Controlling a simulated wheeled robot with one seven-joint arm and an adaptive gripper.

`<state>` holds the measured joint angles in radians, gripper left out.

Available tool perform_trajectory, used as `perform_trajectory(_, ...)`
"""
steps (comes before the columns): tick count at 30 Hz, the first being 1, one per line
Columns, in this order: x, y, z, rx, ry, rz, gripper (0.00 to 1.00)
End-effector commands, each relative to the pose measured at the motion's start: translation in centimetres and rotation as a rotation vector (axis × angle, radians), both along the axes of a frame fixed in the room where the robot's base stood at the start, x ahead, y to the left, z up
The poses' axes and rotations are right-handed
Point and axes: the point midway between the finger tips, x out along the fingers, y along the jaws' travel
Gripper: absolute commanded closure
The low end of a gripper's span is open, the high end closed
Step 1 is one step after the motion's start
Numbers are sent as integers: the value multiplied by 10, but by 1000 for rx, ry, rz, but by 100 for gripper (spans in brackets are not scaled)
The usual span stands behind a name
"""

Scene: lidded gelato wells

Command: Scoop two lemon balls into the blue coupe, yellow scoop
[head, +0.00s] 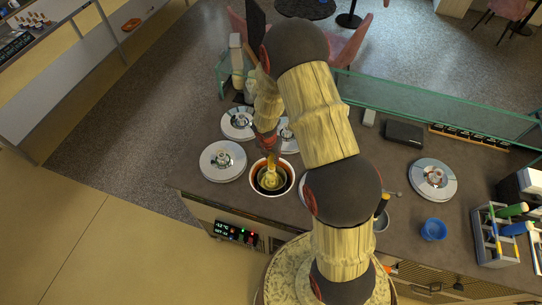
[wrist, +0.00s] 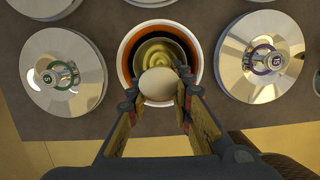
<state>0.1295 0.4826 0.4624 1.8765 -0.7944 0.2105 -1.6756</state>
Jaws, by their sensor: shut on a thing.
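My gripper (head: 268,146) hangs over an open gelato well (head: 254,187) and is shut on the yellow scoop (head: 270,161). The scoop points down into the well, which holds yellow gelato. In the wrist view the fingers (wrist: 158,100) close around a pale rounded end (wrist: 157,84), seemingly the scoop's handle. The yellow gelato (wrist: 160,50) shows behind it inside the orange and white rim. The scoop's bowl is hidden, so I cannot tell whether it carries gelato. The blue coupe (head: 433,229) stands upright on the counter at the right, apart from my gripper.
Wells with shiny numbered lids (head: 222,161) lie around the open one; another lid (head: 433,179) lies farther right. A rack (head: 497,243) with green and blue handles stands at the far right. A metal pot (head: 381,222) stands left of the coupe. A green glass guard (head: 437,108) borders the back.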

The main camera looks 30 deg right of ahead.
Motion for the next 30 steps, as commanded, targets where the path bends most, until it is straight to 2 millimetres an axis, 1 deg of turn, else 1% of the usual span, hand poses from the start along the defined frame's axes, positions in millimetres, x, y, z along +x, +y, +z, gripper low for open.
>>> perform_trajectory(1, 3, -2, 5, 4, 1, -4, 100)
perform_trajectory(6, 5, -5, 17, 22, 18, -3, 100)
perform_trajectory(15, 10, -11, 36, 44, 41, -4, 100)
perform_trajectory(21, 11, -11, 42, 54, 47, -1, 100)
perform_trajectory(30, 11, -11, 43, 55, 48, 0, 100)
